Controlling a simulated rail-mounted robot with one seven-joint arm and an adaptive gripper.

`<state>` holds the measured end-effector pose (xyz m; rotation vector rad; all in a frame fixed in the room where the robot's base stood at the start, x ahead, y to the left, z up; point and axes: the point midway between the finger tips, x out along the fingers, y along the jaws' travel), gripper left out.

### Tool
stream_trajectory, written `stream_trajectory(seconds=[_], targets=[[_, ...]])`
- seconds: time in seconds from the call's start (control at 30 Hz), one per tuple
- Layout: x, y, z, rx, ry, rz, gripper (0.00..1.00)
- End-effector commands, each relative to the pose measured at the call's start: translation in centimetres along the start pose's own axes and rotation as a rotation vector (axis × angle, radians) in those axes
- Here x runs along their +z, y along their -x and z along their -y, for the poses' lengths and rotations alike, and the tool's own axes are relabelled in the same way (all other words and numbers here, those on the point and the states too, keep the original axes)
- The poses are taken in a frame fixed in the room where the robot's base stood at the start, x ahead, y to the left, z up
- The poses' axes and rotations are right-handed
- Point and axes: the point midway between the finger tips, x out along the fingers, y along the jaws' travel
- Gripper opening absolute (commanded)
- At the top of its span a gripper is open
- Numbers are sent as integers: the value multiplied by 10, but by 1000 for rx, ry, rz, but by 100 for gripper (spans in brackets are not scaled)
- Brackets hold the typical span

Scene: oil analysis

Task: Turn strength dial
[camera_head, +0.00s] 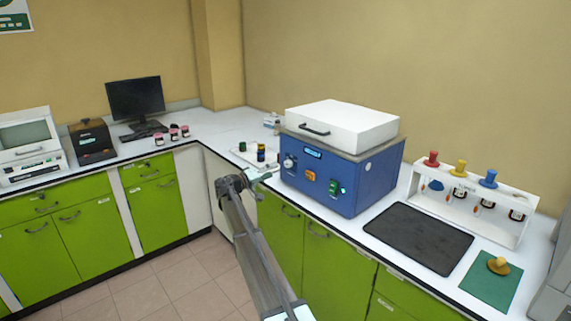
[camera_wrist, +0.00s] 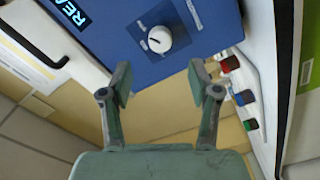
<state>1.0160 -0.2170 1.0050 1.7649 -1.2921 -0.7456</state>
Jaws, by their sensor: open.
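The strength dial is a round white knob (camera_head: 289,163) on the front left of the blue machine (camera_head: 345,190). In the wrist view the dial (camera_wrist: 159,39) sits on a dark panel with white markings, ahead of and between my fingers; the small labels cannot be read. My gripper (camera_head: 267,175) is just left of the machine's front, at about the dial's height. In the wrist view my gripper (camera_wrist: 161,82) is open and empty, with its two fingers well apart and a gap to the dial.
The machine has a white lid (camera_head: 342,124), a lit display (camera_head: 312,153), an orange switch (camera_head: 310,175) and a green one (camera_head: 334,187). Small bottles (camera_head: 261,153) stand behind my gripper. A black mat (camera_head: 418,238) and a white rack (camera_head: 470,205) lie to the right.

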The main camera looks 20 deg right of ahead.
Motion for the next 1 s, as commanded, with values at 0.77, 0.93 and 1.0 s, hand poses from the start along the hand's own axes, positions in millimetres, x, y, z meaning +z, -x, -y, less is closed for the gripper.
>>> stream_trajectory(seconds=[0.77,0.93,1.0], targets=[[0,-87,0,0,0,-1,62],[0,-87,0,-1,0,-1,58],[0,-87,0,-1,0,-1,33]])
